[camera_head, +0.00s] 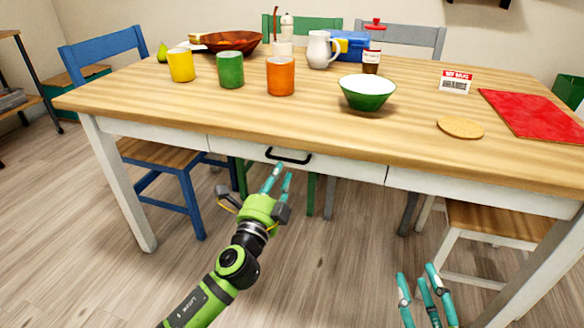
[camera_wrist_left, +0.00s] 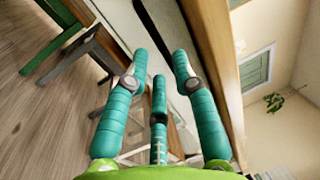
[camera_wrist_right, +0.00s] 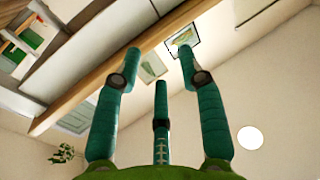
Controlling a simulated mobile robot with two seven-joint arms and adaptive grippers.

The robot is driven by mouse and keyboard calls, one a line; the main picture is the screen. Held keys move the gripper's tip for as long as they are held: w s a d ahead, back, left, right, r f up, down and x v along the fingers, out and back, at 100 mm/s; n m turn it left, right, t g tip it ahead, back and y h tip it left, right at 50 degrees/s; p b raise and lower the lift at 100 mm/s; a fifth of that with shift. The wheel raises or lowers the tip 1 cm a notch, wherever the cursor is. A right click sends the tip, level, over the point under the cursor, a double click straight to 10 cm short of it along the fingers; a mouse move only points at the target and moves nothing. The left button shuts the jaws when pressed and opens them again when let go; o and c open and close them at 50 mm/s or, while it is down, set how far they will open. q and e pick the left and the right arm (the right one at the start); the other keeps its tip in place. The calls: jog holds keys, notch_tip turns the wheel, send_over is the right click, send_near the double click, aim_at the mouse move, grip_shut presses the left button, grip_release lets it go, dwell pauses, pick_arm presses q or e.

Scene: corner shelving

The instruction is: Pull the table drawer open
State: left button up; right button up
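The wooden table (camera_head: 190,112) has a white drawer front (camera_head: 345,167) under its top. The drawer looks closed, flush with the apron. Its black bar handle (camera_head: 288,156) sits at the drawer's middle. My left gripper (camera_head: 279,174) is just below and in front of the handle, its teal fingers spread and empty. In the left wrist view, the left gripper (camera_wrist_left: 158,68) points at a dark bar (camera_wrist_left: 155,28), likely the handle, beyond its fingertips. My right gripper (camera_head: 420,276) is low at the front right, open and empty, and it also shows in the right wrist view (camera_wrist_right: 158,65).
Several cups, a green bowl (camera_head: 367,92), a brown bowl (camera_head: 232,42) and a white pitcher (camera_head: 321,49) stand on the table. A blue chair (camera_head: 180,190) is at the left and a white chair (camera_head: 490,222) at the right. Floor before the drawer is clear.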

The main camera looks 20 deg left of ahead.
aim_at(285, 161)
pick_arm(q)
jog(key=shift+w+r+b, duration=0.1)
jog(key=shift+w+r, duration=0.05)
jog(key=shift+w, duration=0.75)
jog(key=shift+w+r+b, duration=0.1)
jog(key=shift+w+r, duration=0.1)
jog(key=shift+w, duration=0.75)
jog(key=shift+w+r+b, duration=0.1)
jog(key=shift+w+r, duration=0.05)
jog(key=shift+w, duration=0.75)
grip_shut()
pick_arm(e)
jog(key=r, duration=0.1)
jog(key=r+t+y, duration=0.1)
jog(key=s+a+r+t, duration=0.1)
jog(key=shift+r+n+y, duration=0.3)
jog(key=shift+r, duration=0.1)
